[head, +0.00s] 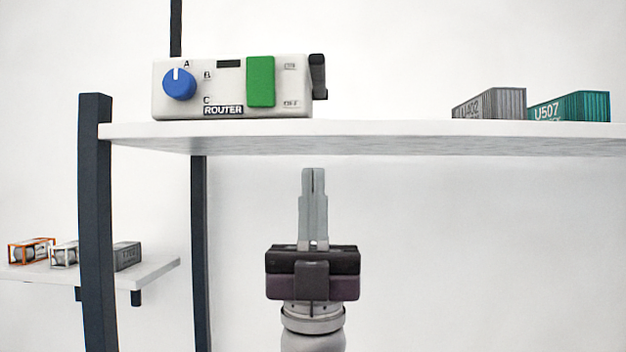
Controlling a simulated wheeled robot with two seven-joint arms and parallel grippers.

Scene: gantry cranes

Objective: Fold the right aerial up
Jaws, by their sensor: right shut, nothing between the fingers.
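The router (232,88) is a pale box on the white shelf, with a blue knob (179,84) and a green block (261,81) on its front. The right aerial (318,76) is a short dark piece at the router's right side; it does not rise above the top like the left one. A thin dark upright bar behind the router's left part, apparently the left aerial (175,28), runs out of the picture. My right gripper (313,172) points up, shut and empty, below the shelf's edge in the picture and apart from the aerial. My left gripper is out of view.
The white shelf (400,136) spans the view above my right gripper. Grey (490,104) and teal (570,107) containers stand on its right part. A dark post (96,220) stands at left. A lower shelf (155,272) holds small containers.

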